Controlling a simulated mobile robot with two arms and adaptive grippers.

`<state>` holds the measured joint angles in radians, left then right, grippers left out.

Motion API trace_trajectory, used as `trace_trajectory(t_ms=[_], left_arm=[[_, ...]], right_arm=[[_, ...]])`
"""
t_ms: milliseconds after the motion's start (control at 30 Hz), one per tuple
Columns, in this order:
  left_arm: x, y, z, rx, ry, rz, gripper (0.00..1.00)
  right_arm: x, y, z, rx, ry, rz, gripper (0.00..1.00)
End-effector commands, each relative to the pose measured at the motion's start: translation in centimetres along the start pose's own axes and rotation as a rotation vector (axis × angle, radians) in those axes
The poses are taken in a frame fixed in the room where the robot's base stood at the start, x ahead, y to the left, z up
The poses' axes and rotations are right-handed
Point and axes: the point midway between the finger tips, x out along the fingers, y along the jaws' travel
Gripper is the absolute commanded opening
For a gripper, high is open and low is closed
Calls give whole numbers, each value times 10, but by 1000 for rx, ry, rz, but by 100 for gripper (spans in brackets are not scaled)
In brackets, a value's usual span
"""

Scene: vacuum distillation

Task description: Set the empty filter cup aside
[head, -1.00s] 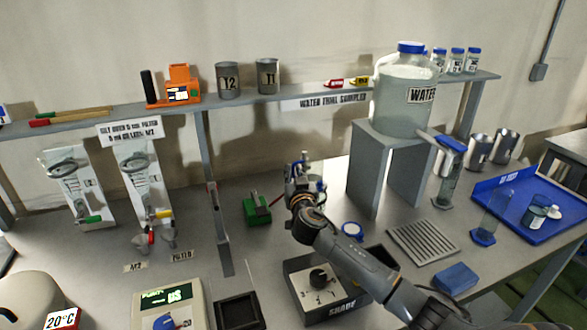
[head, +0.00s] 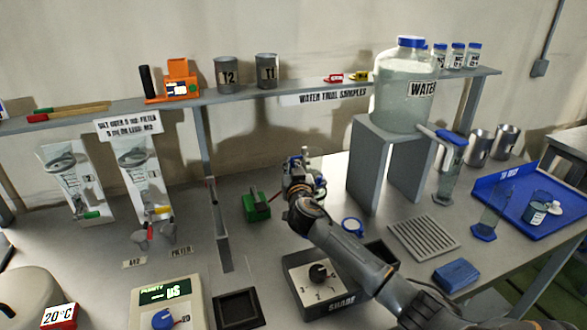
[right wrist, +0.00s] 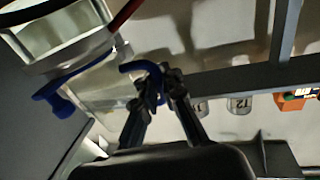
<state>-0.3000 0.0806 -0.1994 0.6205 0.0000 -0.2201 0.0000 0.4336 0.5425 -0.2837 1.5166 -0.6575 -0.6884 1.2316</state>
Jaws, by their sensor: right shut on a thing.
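My right gripper (head: 300,165) is over the middle of the bench, pointing away toward the back; its tips are small and partly hidden in the head view. In the right wrist view its fingers (right wrist: 155,88) are closed on a blue curved handle (right wrist: 138,66). The handle appears to belong to a clear cup (right wrist: 105,92) with a blue band, which I take for the filter cup. The cup's inside is too unclear to tell what it holds. In the head view only a bit of clear, blue-edged shape shows behind the gripper. My left gripper is out of view.
A water jug (head: 403,95) stands on a grey stand (head: 365,165) to the right. A blue tray (head: 540,225) is at far right. A grey slotted rack (head: 424,238), a green block (head: 256,206) and a control box (head: 318,282) surround the arm. A shelf (head: 300,92) spans the back.

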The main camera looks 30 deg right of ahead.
Motion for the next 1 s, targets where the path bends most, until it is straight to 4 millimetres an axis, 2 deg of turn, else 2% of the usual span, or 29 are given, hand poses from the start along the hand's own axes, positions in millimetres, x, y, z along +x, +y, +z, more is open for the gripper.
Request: trace_trajectory(t_ms=[67,367,400,433,767,867,1000], left_arm=[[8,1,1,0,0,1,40],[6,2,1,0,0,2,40],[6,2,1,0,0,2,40],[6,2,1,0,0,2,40],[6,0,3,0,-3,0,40],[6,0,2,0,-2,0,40],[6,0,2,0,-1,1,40]], right_arm=[[2,-5,3,6,0,-5,0],[2,-6,1,3,-2,-6,0],[2,-6,1,3,-2,-6,14],[2,-6,1,3,-2,-6,17],[1,-5,1,3,0,-4,17],[-6,-6,2,3,-2,-4,17],[-26,-6,2,4,-1,-6,17]])
